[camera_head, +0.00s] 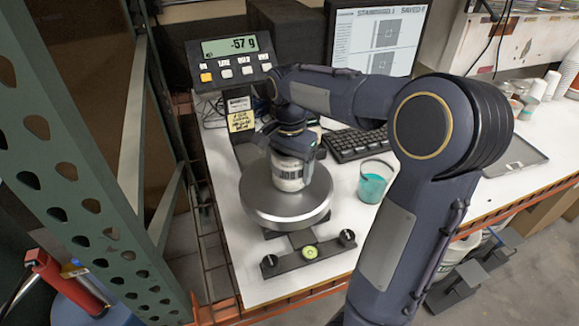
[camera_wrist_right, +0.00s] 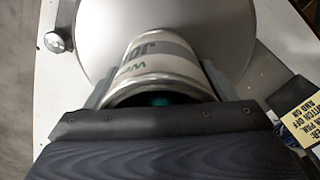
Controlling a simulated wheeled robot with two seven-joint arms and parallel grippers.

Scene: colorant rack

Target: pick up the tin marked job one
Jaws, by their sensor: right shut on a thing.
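A white and grey tin (camera_head: 287,172) is on or just above the round metal pan of the scale (camera_head: 262,208). My right gripper (camera_head: 293,150) reaches down from above and is shut around the tin's upper part. In the right wrist view the tin (camera_wrist_right: 158,58) sits between the two fingers of the gripper (camera_wrist_right: 155,90). I cannot tell whether the tin touches the pan (camera_wrist_right: 95,30). My left gripper is not in view.
The scale display (camera_head: 230,47) reads -57 g. A clear cup with teal liquid (camera_head: 373,183) stands right of the pan. A keyboard (camera_head: 352,143) and a monitor (camera_head: 380,40) are behind. A green perforated upright (camera_head: 75,150) borders the left side.

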